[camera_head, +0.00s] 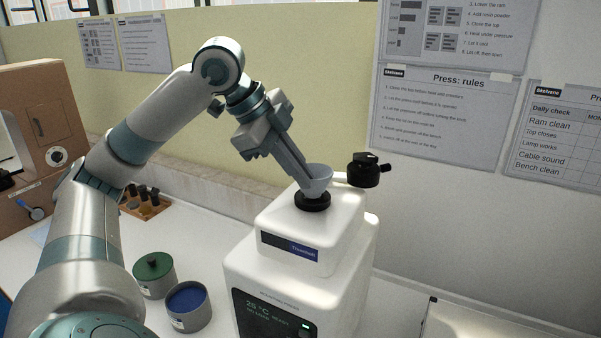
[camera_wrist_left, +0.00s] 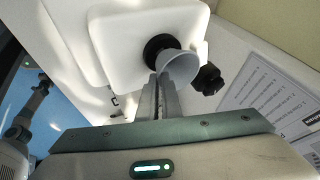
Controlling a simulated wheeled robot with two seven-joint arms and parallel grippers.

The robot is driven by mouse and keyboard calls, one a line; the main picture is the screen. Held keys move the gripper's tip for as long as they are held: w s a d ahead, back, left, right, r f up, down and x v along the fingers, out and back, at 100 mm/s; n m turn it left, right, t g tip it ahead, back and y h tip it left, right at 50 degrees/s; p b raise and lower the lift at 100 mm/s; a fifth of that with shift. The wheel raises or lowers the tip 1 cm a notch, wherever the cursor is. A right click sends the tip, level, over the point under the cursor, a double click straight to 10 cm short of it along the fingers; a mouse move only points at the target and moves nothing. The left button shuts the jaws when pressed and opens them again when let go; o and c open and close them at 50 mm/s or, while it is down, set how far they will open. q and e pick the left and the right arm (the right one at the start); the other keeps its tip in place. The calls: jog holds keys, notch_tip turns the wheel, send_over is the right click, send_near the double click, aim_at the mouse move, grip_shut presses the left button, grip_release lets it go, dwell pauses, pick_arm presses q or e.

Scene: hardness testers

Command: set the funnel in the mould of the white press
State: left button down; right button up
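The pale grey funnel (camera_head: 319,178) is at the top of the white press (camera_head: 308,232), directly over the black ring of its mould (camera_head: 312,204). Its lower end is hidden, so I cannot tell how deep it sits. My left gripper (camera_head: 302,181) reaches down from the upper left, with its fingers close together at the funnel's near wall. In the left wrist view the fingers (camera_wrist_left: 158,88) meet the funnel's rim (camera_wrist_left: 181,67), and the black ring (camera_wrist_left: 158,47) shows behind it.
A black-knobbed swing top (camera_head: 366,170) stands right beside the funnel, turned away from the mould. A wooden rack (camera_head: 146,204) is farther back.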

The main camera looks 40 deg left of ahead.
pick_arm(q)
jog(key=shift+f, duration=0.2)
pick_arm(e)
jog(key=shift+d+f, duration=0.25)
jog(key=shift+d, duration=0.15)
pick_arm(q)
jog(key=shift+f, duration=0.25)
pick_arm(e)
jog(key=shift+a+f, duration=0.15)
pick_arm(q)
jog(key=shift+f+b, duration=0.15)
jog(key=shift+b, duration=0.2)
pick_arm(e)
jog(key=shift+a+f, duration=0.1)
jog(key=shift+a, duration=0.1)
jog(key=shift+d, duration=0.1)
pick_arm(q)
jog(key=c, duration=1.9)
grip_release()
pick_arm(e)
jog(key=shift+d, duration=0.25)
